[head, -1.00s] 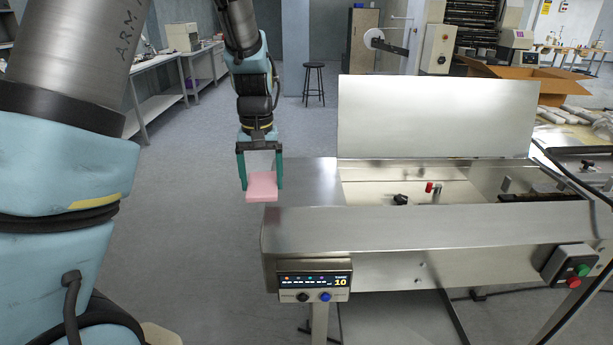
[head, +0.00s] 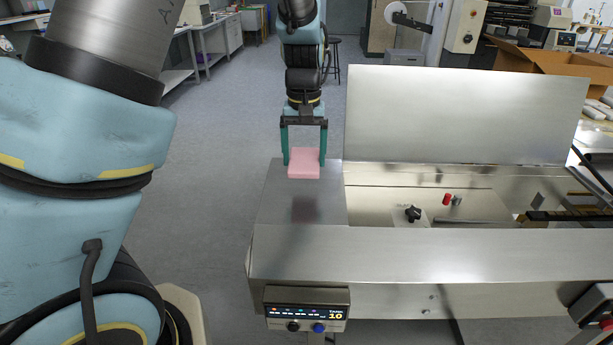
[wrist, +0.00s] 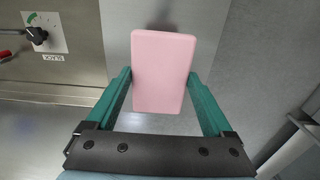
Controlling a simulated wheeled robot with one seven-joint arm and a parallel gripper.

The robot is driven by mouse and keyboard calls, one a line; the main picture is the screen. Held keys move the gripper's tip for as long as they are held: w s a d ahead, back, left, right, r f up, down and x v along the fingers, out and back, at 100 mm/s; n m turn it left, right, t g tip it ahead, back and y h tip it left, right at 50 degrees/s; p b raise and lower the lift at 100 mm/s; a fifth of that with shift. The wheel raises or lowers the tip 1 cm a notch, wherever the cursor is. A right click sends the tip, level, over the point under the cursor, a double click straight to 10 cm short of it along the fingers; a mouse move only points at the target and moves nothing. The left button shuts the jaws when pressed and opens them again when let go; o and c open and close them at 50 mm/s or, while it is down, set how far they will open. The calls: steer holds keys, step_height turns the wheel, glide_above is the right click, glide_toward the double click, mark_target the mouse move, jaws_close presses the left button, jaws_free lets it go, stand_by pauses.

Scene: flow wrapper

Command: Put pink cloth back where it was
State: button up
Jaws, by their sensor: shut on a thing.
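The pink cloth (head: 304,163) is a flat, folded-looking rectangular block. My gripper (head: 304,158) is shut on it, one teal finger at each side. In the head view the cloth is above the left end of the steel machine top (head: 275,208), with a dark blurred reflection below it. In the wrist view the cloth (wrist: 164,68) lies between the fingers and sticks out past their tips. It appears held clear of the steel surface; the exact gap cannot be told.
The machine's raised steel lid (head: 465,115) stands right of my gripper. An open recess holds a black knob (head: 412,214) and a red-capped part (head: 447,199). A control panel (head: 307,312) is at the front left. The left end of the steel top is bare.

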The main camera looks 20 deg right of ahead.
mark_target(304, 189)
steer(key=shift+f+p, duration=0.65)
steer(key=shift+f, duration=2.65)
steer(key=shift+f, duration=0.2)
steer(key=o, duration=1.1)
steer(key=shift+c, duration=0.2)
step_height(304, 189, up, 12)
steer(key=b, duration=0.3)
steer(key=shift+r, duration=0.25)
steer(key=s+a+f+n, duration=0.2)
steer(key=a, duration=1.3)
steer(key=s+a+f+n+t, duration=0.1)
steer(key=s+a, duration=0.1)
steer(key=a, duration=1.3)
steer(key=shift+f+n+t, duration=0.3)
steer(key=shift+f+n, duration=0.1)
